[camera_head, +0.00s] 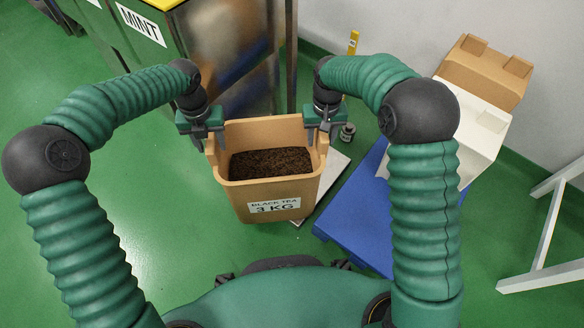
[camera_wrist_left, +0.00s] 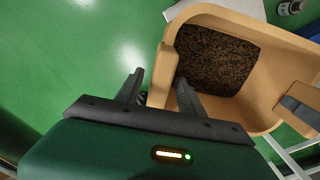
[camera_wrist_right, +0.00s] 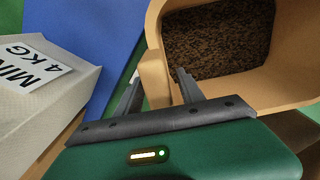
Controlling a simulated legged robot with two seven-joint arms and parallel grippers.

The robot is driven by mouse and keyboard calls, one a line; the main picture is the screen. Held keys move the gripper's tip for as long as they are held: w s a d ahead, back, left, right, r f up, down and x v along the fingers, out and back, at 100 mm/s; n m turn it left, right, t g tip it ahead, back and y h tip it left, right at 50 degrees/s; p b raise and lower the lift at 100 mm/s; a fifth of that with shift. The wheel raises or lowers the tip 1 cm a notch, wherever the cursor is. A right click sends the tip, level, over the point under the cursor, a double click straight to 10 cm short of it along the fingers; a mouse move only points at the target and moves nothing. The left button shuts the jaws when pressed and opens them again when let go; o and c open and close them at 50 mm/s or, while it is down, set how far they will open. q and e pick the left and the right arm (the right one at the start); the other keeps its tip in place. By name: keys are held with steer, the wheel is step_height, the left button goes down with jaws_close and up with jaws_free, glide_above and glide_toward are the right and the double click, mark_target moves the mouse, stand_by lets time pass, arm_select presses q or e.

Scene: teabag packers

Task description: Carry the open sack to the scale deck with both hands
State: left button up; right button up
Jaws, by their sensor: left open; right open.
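The open sack (camera_head: 272,196) is a tan, bin-shaped container labelled "BLACK TEA 3 KG", with dark loose tea inside. It looks upright in front of me. My left gripper (camera_head: 211,140) is at its left rim; the left wrist view shows its open fingers on either side of a tan side tab (camera_wrist_left: 164,73). My right gripper (camera_head: 322,134) is at the right rim, its open fingers either side of the other tab (camera_wrist_right: 155,78). A pale flat plate (camera_head: 335,172), perhaps the scale deck, shows partly behind the sack's right side. What lies beneath the sack is hidden.
A blue platform (camera_head: 352,213) lies at the right, with a white sack (camera_head: 478,130) and a tan box-like container (camera_head: 483,72) beyond. A green "MINT" bin (camera_head: 140,25) and metal cabinet stand behind left. A white frame (camera_head: 542,225) is far right. Left floor is clear.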

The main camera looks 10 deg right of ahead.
arm_select(q)
step_height(320, 180, up, 9)
steer(key=shift+r, duration=0.3)
arm_select(e)
steer(key=shift+r, duration=0.2)
step_height(320, 180, up, 12)
steer(key=shift+f, duration=0.2)
